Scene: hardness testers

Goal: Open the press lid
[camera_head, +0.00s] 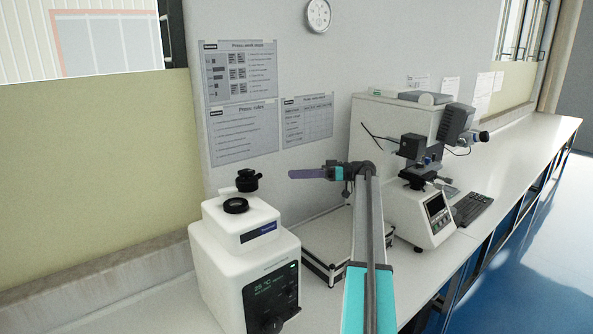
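The press (250,255) is a white box-shaped machine with a lit display and a dark knob on its front, at the left of the bench. On its top is a black ring (236,205) around a round opening. A black knobbed lid (247,181) stands just behind the ring, apart from the opening as far as I can see. My gripper (293,174) points left with a purple finger, to the right of the lid and apart from it in the picture. The finger is seen edge-on, so its opening is unclear. Nothing shows held in it.
A black-edged case (322,270) lies on the white bench (535,150) right of the press, partly behind my arm. A hardness tester (422,195) and keyboard (471,208) stand further right. A wall with posters (240,72) is close behind the press.

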